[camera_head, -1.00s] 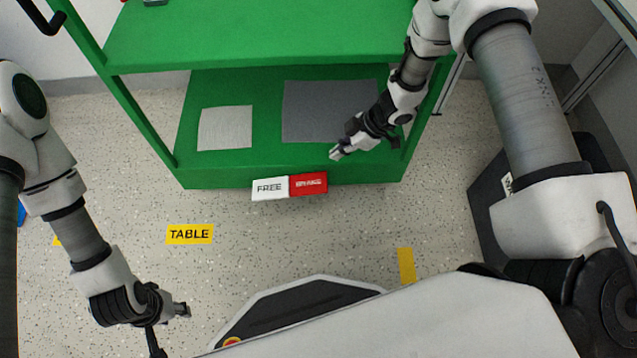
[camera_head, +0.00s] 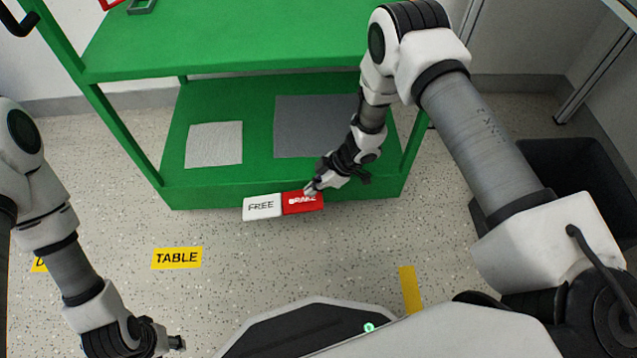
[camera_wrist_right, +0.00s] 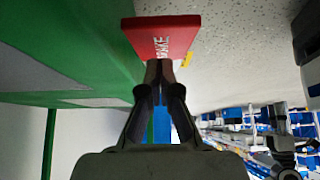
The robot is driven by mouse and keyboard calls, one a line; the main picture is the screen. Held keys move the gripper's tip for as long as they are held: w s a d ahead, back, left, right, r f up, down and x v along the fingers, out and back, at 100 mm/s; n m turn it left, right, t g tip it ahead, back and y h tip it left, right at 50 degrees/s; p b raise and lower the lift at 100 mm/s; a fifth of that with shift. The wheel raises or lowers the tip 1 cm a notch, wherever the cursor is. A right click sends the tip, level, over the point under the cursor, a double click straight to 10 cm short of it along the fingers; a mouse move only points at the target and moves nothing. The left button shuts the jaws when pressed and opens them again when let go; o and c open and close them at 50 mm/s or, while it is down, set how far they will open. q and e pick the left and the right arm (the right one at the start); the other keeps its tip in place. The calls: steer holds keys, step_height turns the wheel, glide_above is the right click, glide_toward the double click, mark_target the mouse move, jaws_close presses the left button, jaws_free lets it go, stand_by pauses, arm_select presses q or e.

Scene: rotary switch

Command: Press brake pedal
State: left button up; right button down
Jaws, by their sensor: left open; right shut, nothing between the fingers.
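The red BRAKE pedal (camera_head: 303,203) is on the front edge of the green cart's lower shelf, beside the white FREE pedal (camera_head: 261,207). My right gripper (camera_head: 310,190) is shut and empty, with its tips at the upper edge of the red pedal. In the right wrist view the fingertips (camera_wrist_right: 158,66) overlap the lower edge of the red pedal (camera_wrist_right: 162,38); I cannot tell whether they touch it. My left gripper (camera_head: 178,343) is open and empty, low at the left above the floor, far from the pedals.
The green cart (camera_head: 240,55) has an upper shelf above the pedals and a corner post right of my right gripper. A grey mat (camera_head: 305,125) and a pale mat (camera_head: 214,145) lie on the lower shelf. A black bin (camera_head: 575,175) stands at the right. Floor before the pedals is clear.

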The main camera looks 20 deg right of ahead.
mark_target(321, 199)
steer(key=shift+d+f, duration=0.15)
steer(key=shift+f, duration=0.75)
arm_select(q)
steer(key=shift+f, duration=0.55)
arm_select(e)
steer(key=shift+s+d+f+b, duration=0.1)
steer(key=shift+d+f+b, duration=0.05)
steer(key=shift+f+b, duration=0.15)
steer(key=f+y+b, duration=0.1)
steer(key=d+f+t+y+b, duration=0.1)
steer(key=f+y, duration=0.1)
steer(key=shift+s+d+f, duration=0.1)
steer(key=shift+s, duration=0.05)
steer(key=shift+f+y, duration=0.2)
steer(key=shift+y, duration=0.1)
arm_select(q)
step_height(321, 199, down, 2)
steer(key=shift+f, duration=0.1)
arm_select(e)
steer(key=shift+s, duration=0.1)
steer(key=shift+d, duration=0.1)
